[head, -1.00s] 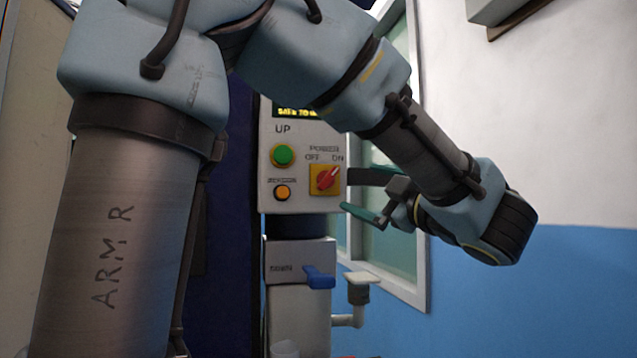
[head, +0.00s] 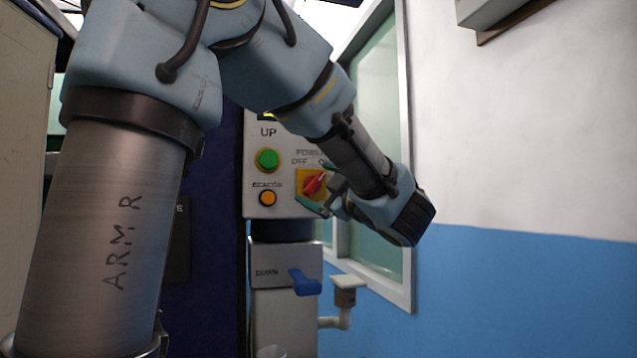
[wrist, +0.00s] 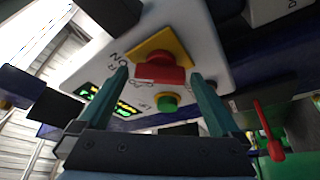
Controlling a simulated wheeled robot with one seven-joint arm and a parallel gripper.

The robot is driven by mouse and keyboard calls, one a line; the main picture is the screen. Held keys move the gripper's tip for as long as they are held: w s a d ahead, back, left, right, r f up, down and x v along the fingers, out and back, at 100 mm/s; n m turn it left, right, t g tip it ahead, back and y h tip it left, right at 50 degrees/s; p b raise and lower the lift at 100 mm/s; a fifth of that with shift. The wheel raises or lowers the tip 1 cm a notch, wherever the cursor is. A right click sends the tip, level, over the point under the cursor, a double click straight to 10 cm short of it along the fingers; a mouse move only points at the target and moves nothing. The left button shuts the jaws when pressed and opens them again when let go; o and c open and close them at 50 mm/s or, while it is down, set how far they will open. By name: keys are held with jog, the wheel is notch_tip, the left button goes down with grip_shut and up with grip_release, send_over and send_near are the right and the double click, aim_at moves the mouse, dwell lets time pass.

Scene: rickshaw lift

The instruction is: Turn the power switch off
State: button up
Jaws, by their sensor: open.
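The power switch is a red knob (head: 314,184) on a yellow plate on the grey control panel (head: 256,138). It points up and to the right, toward the ON label. My gripper (head: 319,190) is open, with its teal fingers at the switch's right side in the head view, partly covering the plate and label. In the wrist view the red knob (wrist: 160,72) shows between my open gripper's two fingertips (wrist: 160,75). I cannot tell whether either finger touches it.
A green UP button (head: 267,160) and an orange BEACON button (head: 267,198) are left of the switch. A blue DOWN lever (head: 305,284) sits below, beside a pipe with a pale cap (head: 347,284).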

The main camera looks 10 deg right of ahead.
jog(key=c, duration=1.2)
jog(key=shift+f, duration=0.1)
jog(key=shift+c, duration=0.2)
jog(key=shift+b, duration=0.4)
jog(key=n+g+b, duration=0.1)
jog(key=n+b, duration=0.2)
jog(key=shift+f+y+b, duration=0.2)
jog(key=shift+y+b, duration=0.1)
jog(key=shift+b, duration=0.05)
jog(key=n+g+b, duration=0.1)
jog(key=n+b, duration=0.3)
jog(key=shift+r+n+g+b, duration=0.1)
jog(key=shift+n+g+b, duration=0.2)
jog(key=shift+n+g, duration=0.1)
jog(key=n+g+h+b, duration=0.1)
jog(key=n+b, duration=0.2)
jog(key=n, duration=0.1)
jog(key=shift+r, duration=0.15)
jog(key=shift+r+n+g+h+b, duration=0.15)
jog(key=shift+n+g+h+b, duration=0.45)
jog(key=shift+n+h+b, duration=0.75)
jog(key=shift+n+y, duration=0.35)
